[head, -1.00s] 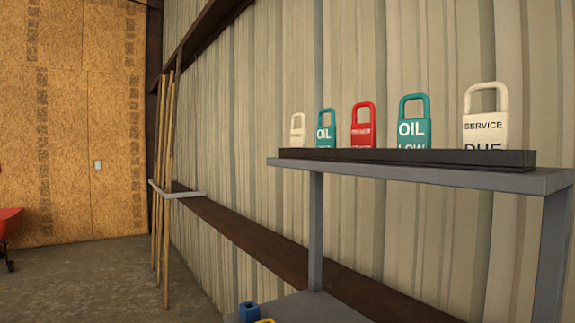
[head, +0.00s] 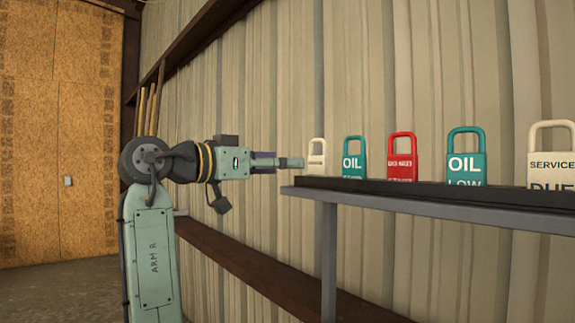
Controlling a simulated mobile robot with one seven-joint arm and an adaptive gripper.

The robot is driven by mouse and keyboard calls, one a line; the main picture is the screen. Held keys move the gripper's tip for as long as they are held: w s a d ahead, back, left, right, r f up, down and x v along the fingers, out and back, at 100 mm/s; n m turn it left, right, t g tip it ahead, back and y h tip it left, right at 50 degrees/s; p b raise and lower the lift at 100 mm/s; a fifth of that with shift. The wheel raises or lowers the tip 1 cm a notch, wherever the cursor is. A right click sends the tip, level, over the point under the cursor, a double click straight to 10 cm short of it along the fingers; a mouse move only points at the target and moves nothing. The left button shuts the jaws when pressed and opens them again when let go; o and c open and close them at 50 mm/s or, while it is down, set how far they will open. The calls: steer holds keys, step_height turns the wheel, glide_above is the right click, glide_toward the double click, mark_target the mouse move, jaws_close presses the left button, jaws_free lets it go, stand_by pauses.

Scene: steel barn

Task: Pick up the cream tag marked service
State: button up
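A cream tag marked SERVICE DUE (head: 551,177) stands upright in the dark rack at the right edge of the head view. Its right side is cut off by the frame and its lower edge is hidden by the rack's lip. A second cream tag (head: 316,163) stands at the far left end of the row; its print is too small to read. My gripper (head: 298,162) reaches in level from the left, its tip just left of this small cream tag in the picture. I cannot tell whether they touch, or whether the fingers are open.
Between the cream tags stand a teal OIL tag (head: 354,163), a red tag (head: 402,162) and a teal OIL LOW tag (head: 465,165). The dark rack (head: 430,193) sits on a grey shelf (head: 420,209). The corrugated wall (head: 440,70) rises close behind. Poles lean at the left.

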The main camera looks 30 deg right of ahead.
mark_target(315, 163)
steer(key=d+p, duration=0.1)
steer(key=d, duration=0.4)
steer(key=shift+w+p, duration=0.1)
steer(key=shift+p, duration=0.2)
steer(key=d+p, duration=0.1)
steer(key=d, duration=0.2)
steer(key=d+p, duration=0.1)
steer(key=d, duration=0.1)
steer(key=shift+w+p, duration=0.25)
steer(key=shift+p, duration=0.1)
steer(key=shift+d+f, duration=0.15)
steer(key=shift+d, duration=0.1)
steer(key=shift+w, duration=0.1)
steer(key=shift+a, duration=0.1)
steer(key=shift+c, duration=0.4)
steer(key=c, duration=1)
steer(key=shift+c, duration=0.2)
